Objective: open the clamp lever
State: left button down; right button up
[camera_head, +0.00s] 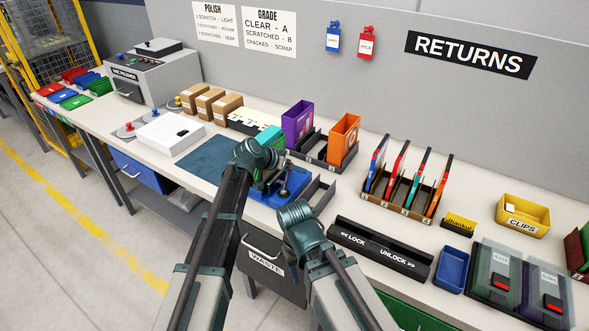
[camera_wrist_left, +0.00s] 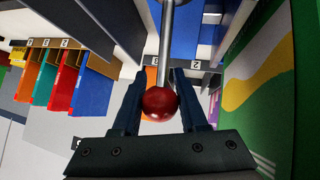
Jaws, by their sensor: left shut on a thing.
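The clamp lever (camera_wrist_left: 167,40) is a grey metal rod with a round red knob (camera_wrist_left: 159,103) at its end. My left gripper (camera_wrist_left: 158,105) has a finger on each side of the knob and is shut on it. In the head view the blue clamp base (camera_head: 270,198) stands on the bench, partly hidden behind my left arm. The lever's knob and the left fingertips cannot be made out there. My right arm reaches up just right of the clamp, but its gripper fingers do not show.
An orange bin (camera_head: 344,138) and a purple bin (camera_head: 298,123) stand behind the clamp. A black lock/unlock tray (camera_head: 381,249) lies right of it. A blue-grey mat (camera_head: 207,158) lies to the left. A rack (camera_head: 398,190) of thin coloured items stands farther right.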

pick_arm(q)
jog(key=shift+s+f, duration=0.1)
jog(key=shift+c, duration=2.3)
grip_release()
jog(key=shift+a, duration=0.1)
jog(key=shift+a+r, duration=0.1)
jog(key=shift+r, duration=0.1)
jog(key=p+v, duration=0.9)
jog(key=v, duration=0.4)
jog(key=shift+s+r, duration=0.1)
jog(key=shift+s, duration=0.05)
